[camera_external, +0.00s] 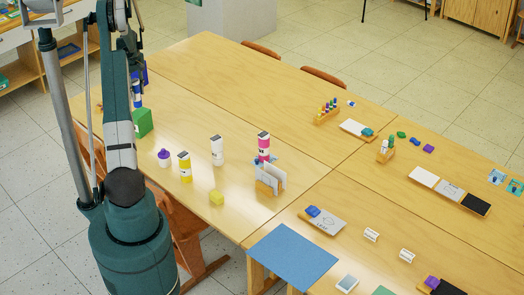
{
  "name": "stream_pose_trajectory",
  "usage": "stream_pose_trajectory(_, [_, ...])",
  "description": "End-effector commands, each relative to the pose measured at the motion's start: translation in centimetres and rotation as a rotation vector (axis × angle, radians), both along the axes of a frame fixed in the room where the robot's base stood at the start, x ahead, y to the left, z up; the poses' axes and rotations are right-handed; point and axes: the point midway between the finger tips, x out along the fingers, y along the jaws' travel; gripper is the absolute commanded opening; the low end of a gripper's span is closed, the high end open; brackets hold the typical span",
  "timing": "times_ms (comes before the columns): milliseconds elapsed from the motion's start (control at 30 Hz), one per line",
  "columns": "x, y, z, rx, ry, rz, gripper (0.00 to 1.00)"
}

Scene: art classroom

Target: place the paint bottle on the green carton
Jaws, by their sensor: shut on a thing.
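The green carton (144,122) stands on the near left table, just right of my arm. My gripper (140,77) is at the upper left, partly hidden behind my own arm. It is shut on a blue paint bottle with a white label (136,97), which looks upright. In the picture the bottle is above and slightly left of the carton. I cannot tell whether the bottle is behind the carton or over it, or whether they touch.
A purple-capped white jar (164,158), a yellow bottle (185,167), a white bottle (217,151) and a yellow cube (216,197) stand right of the carton. A pink bottle (263,148) stands by a card holder (270,181). The table behind is mostly clear.

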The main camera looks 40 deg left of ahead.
Motion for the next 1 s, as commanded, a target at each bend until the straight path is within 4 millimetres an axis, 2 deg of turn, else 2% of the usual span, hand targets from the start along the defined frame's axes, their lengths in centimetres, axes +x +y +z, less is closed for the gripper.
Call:
stream_pose_trajectory(167, [0.0, 0.0, -0.2, 0.000, 0.000, 0.000, 0.13])
stream_pose_trajectory(533, [0.0, 0.0, -3.4, 0.000, 0.000, 0.000, 0.13])
stream_pose_trajectory(1000, [0.0, 0.0, -4.0, 0.000, 0.000, 0.000, 0.13])
